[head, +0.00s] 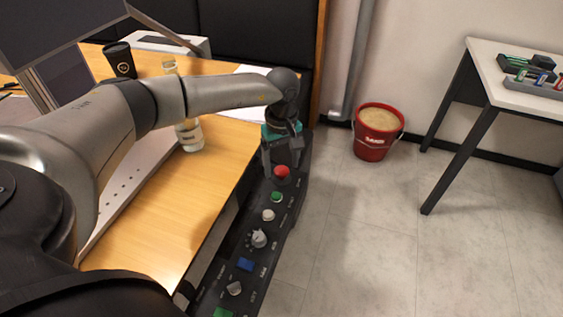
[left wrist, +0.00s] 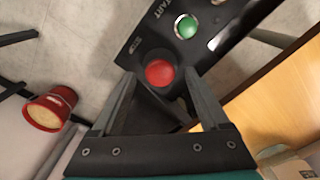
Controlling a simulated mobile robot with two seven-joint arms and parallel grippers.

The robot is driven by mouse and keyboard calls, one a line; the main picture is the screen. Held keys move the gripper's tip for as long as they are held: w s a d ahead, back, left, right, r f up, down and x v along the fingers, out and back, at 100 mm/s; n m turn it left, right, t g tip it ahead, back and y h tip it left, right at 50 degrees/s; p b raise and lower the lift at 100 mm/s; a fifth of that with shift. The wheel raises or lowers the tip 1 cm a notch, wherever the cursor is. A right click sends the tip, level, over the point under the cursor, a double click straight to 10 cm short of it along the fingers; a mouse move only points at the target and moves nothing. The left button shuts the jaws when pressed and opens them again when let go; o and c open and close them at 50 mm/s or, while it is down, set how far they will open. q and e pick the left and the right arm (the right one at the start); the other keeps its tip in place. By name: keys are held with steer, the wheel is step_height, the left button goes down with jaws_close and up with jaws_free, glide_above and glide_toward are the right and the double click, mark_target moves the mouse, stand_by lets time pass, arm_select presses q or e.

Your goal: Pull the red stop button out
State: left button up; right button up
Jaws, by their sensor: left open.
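The red stop button (head: 282,171) is a round red knob at the far end of the black control panel (head: 252,215). My left gripper (head: 281,163) is at the button, pointing down, with its fingers apart. In the left wrist view the red button (left wrist: 160,73) shows between the two fingertips of the left gripper (left wrist: 159,77), with a gap visible on both sides. I cannot tell exactly how far down the fingers reach beside it. The button's base is partly hidden. My right gripper is not in view.
A green button (head: 277,197), a white button (head: 268,215), a grey rotary knob (head: 259,239) and a blue button (head: 245,264) line the panel. The wooden table (head: 190,215) lies to the left. A red sand bucket (head: 371,145) stands on open floor to the right.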

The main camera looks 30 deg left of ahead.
arm_select(q)
steer(key=shift+r, duration=0.5)
step_height(320, 180, up, 14)
steer(key=p, duration=0.4)
steer(key=shift+r+p, duration=0.15)
steer(key=shift+p, duration=0.2)
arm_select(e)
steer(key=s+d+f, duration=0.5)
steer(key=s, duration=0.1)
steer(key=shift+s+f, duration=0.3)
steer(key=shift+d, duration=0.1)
